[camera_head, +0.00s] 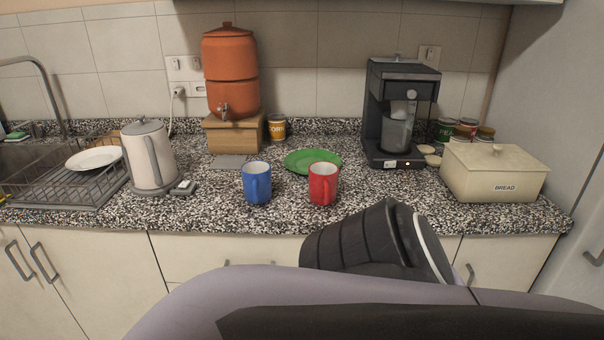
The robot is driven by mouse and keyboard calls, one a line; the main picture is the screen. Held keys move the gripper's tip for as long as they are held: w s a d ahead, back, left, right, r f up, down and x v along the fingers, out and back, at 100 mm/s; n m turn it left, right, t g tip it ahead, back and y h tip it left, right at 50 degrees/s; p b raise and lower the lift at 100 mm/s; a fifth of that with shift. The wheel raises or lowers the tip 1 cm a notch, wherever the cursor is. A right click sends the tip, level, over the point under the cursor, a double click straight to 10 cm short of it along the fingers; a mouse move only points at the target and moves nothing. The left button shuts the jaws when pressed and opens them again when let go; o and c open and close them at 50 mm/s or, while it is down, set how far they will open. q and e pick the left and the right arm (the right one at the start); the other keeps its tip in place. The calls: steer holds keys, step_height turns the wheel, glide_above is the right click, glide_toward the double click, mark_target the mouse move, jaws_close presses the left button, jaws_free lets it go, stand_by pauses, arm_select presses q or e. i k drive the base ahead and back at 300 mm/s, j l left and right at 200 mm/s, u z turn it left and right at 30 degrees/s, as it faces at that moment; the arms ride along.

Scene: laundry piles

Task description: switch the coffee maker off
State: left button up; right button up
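The coffee maker (373,118) stands upright at the back right of the counter, against the tiled wall. It is dark grey and black, with a carafe or cup (397,130) in its middle opening. Its base has a small light-coloured switch or label (408,163) at the front; it is too small to tell whether it is on or off. Dark and purple-grey links of my own arm cross the lower right foreground. Neither of my grippers shows, and nothing of mine touches the coffee maker.
A blue mug (257,184) and a red mug (323,184) stand near the counter's front edge. A green plate (312,160) lies behind them. A cream bread box (493,174) is right of the coffee maker. A kettle (150,160) stands left. Counter before the coffee maker is clear.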

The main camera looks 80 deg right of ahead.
mark_target(393, 164)
steer(key=z, duration=2.4)
